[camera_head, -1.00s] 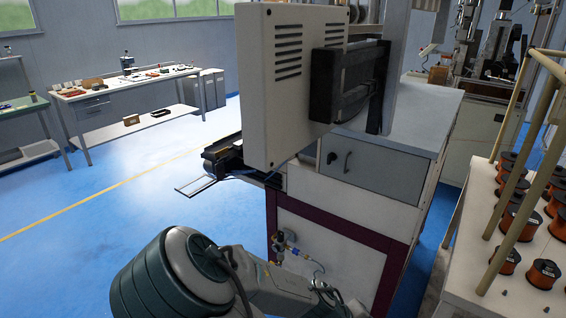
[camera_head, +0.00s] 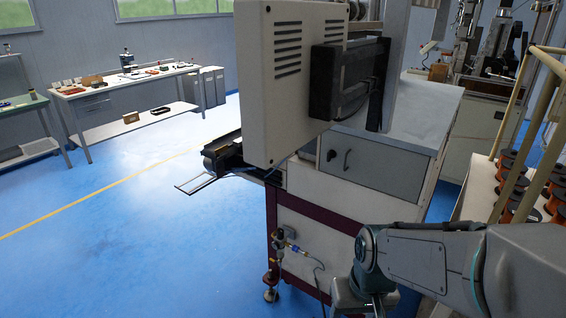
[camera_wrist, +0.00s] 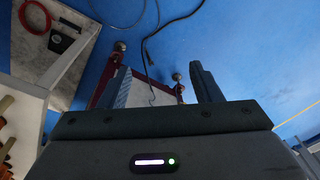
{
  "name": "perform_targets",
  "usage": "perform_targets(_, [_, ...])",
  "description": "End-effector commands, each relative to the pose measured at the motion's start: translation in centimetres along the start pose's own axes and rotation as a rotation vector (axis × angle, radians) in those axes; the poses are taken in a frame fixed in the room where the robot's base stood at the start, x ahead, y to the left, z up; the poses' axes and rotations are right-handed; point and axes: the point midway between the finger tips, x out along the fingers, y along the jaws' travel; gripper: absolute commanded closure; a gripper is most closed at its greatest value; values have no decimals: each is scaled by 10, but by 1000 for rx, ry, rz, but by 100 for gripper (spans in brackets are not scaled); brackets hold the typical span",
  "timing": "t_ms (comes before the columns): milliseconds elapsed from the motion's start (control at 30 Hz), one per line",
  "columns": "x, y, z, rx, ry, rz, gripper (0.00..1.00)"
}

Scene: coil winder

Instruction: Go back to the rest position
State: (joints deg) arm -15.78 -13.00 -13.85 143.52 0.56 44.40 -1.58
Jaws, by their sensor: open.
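In the wrist view my gripper (camera_wrist: 160,90) has its two fingers well apart with nothing held between them. Blue floor and the lower frame of the winder show beyond the fingers. In the head view my arm reaches in from the right and crosses in front of the coil winder's lower cabinet. The fingertips are not visible in the head view. The coil winder (camera_head: 370,168) stands in the middle, with its light grey upright panel (camera_head: 285,85) at the top.
A table (camera_head: 480,185) with several copper-coloured spools (camera_head: 513,165) and wooden poles stands at the right, partly behind my arm. A workbench (camera_head: 90,88) stands at the back left. The blue floor (camera_head: 130,230) at the left is clear.

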Motion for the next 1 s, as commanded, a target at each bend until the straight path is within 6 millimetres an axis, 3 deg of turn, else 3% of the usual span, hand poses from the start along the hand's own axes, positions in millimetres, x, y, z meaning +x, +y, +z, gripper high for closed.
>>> perform_targets(100, [-32,4,7,21,80,9,42])
perform_targets(333, [-67,7,21,44,164,55,42])
perform_targets(1000, [-73,7,25,49,179,68,42])
